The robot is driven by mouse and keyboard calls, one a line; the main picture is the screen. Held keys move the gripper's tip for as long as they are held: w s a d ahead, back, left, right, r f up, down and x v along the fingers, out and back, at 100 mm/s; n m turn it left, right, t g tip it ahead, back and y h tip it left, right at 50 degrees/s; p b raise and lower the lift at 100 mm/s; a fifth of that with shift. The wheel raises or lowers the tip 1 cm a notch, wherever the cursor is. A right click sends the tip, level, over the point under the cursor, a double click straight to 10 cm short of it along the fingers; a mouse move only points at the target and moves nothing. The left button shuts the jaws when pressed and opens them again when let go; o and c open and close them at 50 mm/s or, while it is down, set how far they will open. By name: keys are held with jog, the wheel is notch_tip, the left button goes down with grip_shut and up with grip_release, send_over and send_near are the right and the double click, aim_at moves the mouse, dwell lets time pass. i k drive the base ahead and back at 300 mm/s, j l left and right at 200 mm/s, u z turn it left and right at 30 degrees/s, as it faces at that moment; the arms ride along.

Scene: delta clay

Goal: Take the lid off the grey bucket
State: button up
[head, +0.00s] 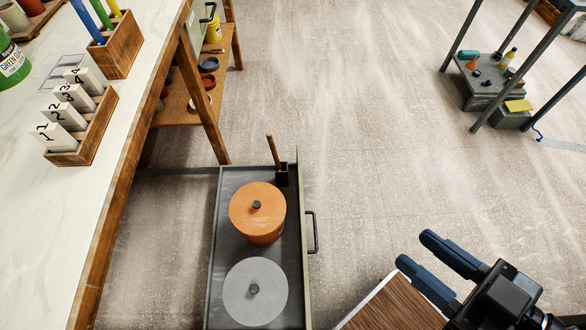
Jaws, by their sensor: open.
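A grey round lid (270,291) with a small dark knob (254,289) lies at the near end of a grey open drawer or tray (231,184). Seen from above, it hides whatever body is beneath it. An orange bucket (264,238) with an orange lid (270,194) and dark knob stands just behind it. My gripper (437,264) is at the lower right, its two dark blue fingers apart and empty. It is well to the right of both lids, touching neither.
A dark handle (314,232) sticks out from the drawer's right side. A wooden stick stands in a black holder (282,175) at its far end. A white-topped workbench (95,170) borders the left. A wood-topped surface (395,305) lies below my gripper.

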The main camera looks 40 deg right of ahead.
aim_at(255, 291)
jog(key=l+u, duration=0.15)
jog(key=u, duration=0.35)
jog(key=l+u, duration=0.15)
jog(key=u, duration=0.35)
jog(key=l+u, duration=0.1)
jog(key=u, duration=0.4)
jog(key=k+l+u, duration=0.1)
jog(key=u, duration=0.4)
jog(key=k+l+u, duration=0.1)
jog(key=u, duration=0.9)
jog(key=k+l+u, duration=0.15)
jog(key=u, duration=0.3)
jog(key=k+u, duration=0.2)
jog(key=u, duration=0.3)
jog(key=k+l+z, duration=0.1)
jog(key=k, duration=0.2)
jog(key=k+l+z, duration=0.15)
jog(key=k, duration=0.15)
jog(key=k+z, duration=0.25)
jog(key=z, duration=0.25)
jog(key=k+z, duration=0.25)
jog(key=z, duration=0.25)
jog(key=k+l+z, duration=0.15)
jog(key=z, duration=0.35)
jog(key=k+l+z, duration=0.3)
jog(key=z, duration=0.15)
jog(key=k, duration=0.1)
